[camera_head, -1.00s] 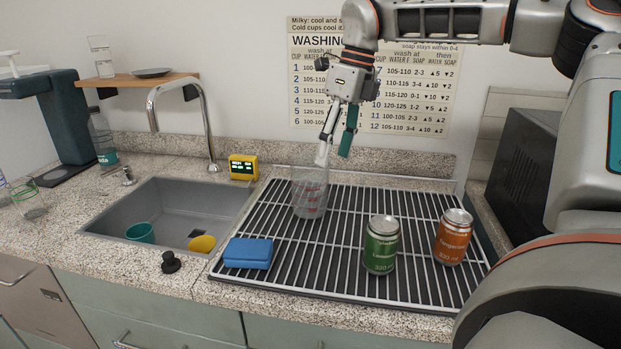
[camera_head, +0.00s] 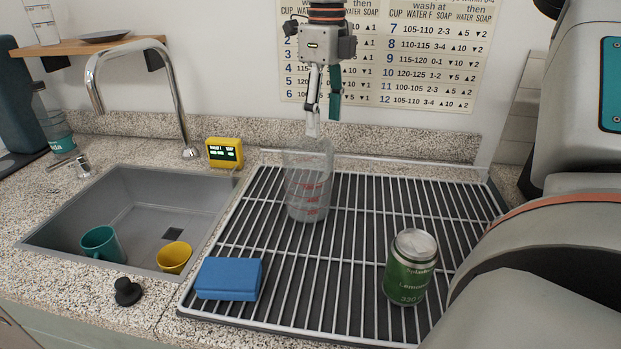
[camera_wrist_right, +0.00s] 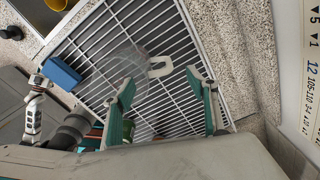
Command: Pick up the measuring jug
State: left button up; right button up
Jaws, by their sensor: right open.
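The measuring jug (camera_head: 308,190) is clear with red markings and stands upright on the wire drying rack (camera_head: 345,240), left of the green can. My right gripper (camera_head: 323,122) is open and empty, its fingers pointing down at the jug's rear rim; the left finger overlaps the rim in the head view. In the right wrist view the jug (camera_wrist_right: 112,68) lies beyond the open fingers (camera_wrist_right: 160,84), and its pale handle (camera_wrist_right: 160,66) shows between and past the fingertips. I cannot tell whether the fingers touch it.
A green can (camera_head: 411,268) stands on the rack at front right. A blue sponge (camera_head: 228,279) lies at its front left corner. The sink (camera_head: 140,200), holding a teal cup (camera_head: 101,244) and a yellow cup (camera_head: 174,257), is left. A yellow timer (camera_head: 225,153) stands behind.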

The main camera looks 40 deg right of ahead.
aim_at(325, 142)
notch_tip(325, 142, down, 6)
jog(key=shift+s+r, duration=0.1)
jog(key=shift+s, duration=0.05)
jog(key=c, duration=1.5)
